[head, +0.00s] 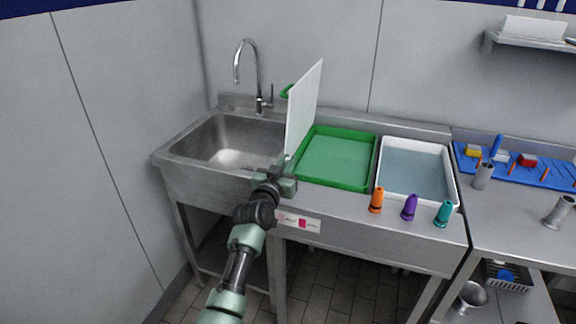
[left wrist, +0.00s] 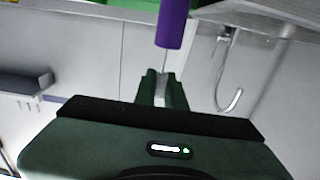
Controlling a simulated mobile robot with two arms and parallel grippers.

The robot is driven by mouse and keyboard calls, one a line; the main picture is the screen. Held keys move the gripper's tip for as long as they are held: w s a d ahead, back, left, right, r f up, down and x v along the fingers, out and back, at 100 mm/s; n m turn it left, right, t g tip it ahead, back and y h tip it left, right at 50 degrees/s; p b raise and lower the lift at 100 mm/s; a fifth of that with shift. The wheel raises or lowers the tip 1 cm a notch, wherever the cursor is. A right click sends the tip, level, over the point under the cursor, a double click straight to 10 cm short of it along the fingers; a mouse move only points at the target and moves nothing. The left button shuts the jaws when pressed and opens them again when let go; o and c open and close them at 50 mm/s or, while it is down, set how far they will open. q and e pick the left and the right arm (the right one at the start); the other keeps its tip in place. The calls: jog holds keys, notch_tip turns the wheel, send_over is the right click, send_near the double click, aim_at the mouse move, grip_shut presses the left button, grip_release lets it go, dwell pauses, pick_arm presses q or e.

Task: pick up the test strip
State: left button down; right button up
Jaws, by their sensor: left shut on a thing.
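In the head view, my left gripper (head: 283,182) is at the front of the counter, beside the foot of an upright white panel. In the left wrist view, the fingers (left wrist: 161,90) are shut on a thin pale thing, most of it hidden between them. A purple piece (left wrist: 172,24) shows in line with the fingertips and appears to be part of the test strip they hold. The strip cannot be made out in the head view. My right gripper is not in view.
The white panel (head: 304,105) stands between the sink (head: 180,152) and the green tray (head: 374,165). A white tray (head: 455,185) is to the right. A label (head: 298,222) is on the counter's front.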

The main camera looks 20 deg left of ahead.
pick_arm(q)
notch_tip(320, 180, up, 20)
dwell(0.5)
jog(key=shift+f, duration=0.1)
dwell(0.4)
